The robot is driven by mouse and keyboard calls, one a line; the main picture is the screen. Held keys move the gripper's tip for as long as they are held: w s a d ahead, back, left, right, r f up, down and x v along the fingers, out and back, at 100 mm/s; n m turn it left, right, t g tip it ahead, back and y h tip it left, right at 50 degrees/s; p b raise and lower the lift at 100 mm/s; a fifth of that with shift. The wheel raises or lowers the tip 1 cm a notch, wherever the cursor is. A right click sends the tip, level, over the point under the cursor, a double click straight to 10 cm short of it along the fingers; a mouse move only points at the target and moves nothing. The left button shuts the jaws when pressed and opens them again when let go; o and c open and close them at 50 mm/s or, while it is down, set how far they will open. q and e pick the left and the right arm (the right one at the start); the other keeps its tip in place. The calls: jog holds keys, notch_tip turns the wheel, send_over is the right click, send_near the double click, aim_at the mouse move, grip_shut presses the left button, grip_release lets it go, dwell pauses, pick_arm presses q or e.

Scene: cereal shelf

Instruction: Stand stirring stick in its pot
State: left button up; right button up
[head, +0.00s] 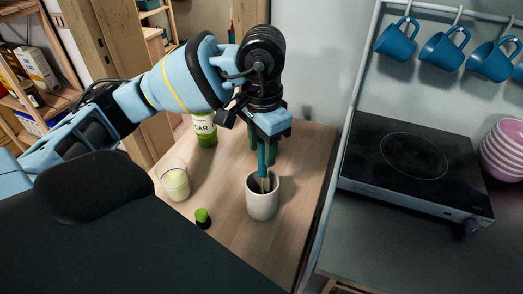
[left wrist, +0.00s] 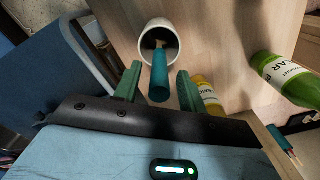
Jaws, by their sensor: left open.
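The pale pot (head: 262,204) stands upright on the wooden counter. The stirring stick, with a teal handle (head: 262,160), stands in it, its lower end inside the pot's mouth. In the left wrist view the pot (left wrist: 146,56) and the teal handle (left wrist: 159,78) also show, the handle reaching out of the pot toward my gripper. My left gripper (head: 263,150) is over the pot, pointing down, with its green fingers open on either side of the handle. The fingers look apart from the handle in the left wrist view. My right gripper is not in view.
A green bottle (head: 207,140), a glass with pale contents (head: 175,184) and a small green-capped container (head: 202,217) stand left of the pot. A black cooktop (head: 415,165) is at the right, below hanging blue mugs (head: 397,42). Pink bowls (head: 503,150) sit at the right edge.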

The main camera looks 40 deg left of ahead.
pick_arm(q)
notch_tip(320, 180, up, 10)
jog(key=shift+r+p, duration=0.25)
jog(key=shift+p, duration=0.3)
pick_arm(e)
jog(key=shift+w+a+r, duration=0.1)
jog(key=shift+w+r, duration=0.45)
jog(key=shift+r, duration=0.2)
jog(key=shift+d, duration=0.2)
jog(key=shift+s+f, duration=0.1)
